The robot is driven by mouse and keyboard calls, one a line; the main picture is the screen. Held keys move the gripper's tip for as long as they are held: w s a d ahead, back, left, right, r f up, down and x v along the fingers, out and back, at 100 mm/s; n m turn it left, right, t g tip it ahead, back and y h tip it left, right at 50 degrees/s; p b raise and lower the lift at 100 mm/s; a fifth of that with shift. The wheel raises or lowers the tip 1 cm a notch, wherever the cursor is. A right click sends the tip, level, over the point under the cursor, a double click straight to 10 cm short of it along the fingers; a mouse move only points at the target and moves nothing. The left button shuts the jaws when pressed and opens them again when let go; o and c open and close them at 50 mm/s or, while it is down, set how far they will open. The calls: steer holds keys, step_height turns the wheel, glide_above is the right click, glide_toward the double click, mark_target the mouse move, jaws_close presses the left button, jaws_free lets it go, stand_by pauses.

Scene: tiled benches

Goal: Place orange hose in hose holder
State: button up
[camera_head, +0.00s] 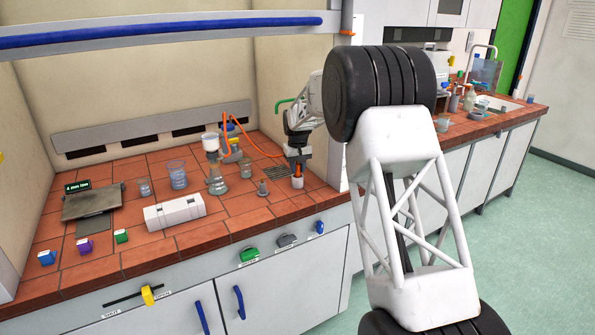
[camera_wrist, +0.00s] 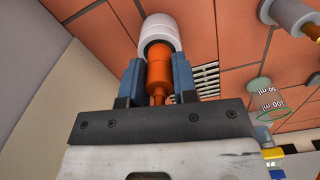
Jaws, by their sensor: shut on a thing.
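The orange hose (camera_head: 258,146) loops from the flask with the white top and runs right to my gripper (camera_head: 298,158). In the wrist view, my gripper (camera_wrist: 157,80) has its blue fingers shut on the hose's thick orange end (camera_wrist: 160,72). A white cylinder (camera_wrist: 158,32) sits around or just beyond the far end of this orange piece; I cannot tell whether it is the hose holder or how deep the orange end sits in it. In the head view, a small white and orange upright piece (camera_head: 297,182) shows directly below my gripper, close to the bench.
A conical flask (camera_head: 217,184) and a small grey cone (camera_head: 262,188) stand left of my gripper. Beakers (camera_head: 177,175), a white box (camera_head: 174,212) and a balance (camera_head: 92,203) are further left. The fume hood's side wall (camera_head: 338,150) is close on the right.

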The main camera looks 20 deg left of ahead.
mark_target(298, 164)
steer(key=shift+f, duration=0.6)
steer(key=shift+f, duration=0.15)
steer(key=o, duration=0.9)
step_height(298, 164, up, 12)
steer(key=shift+r, duration=0.15)
stand_by(0.8)
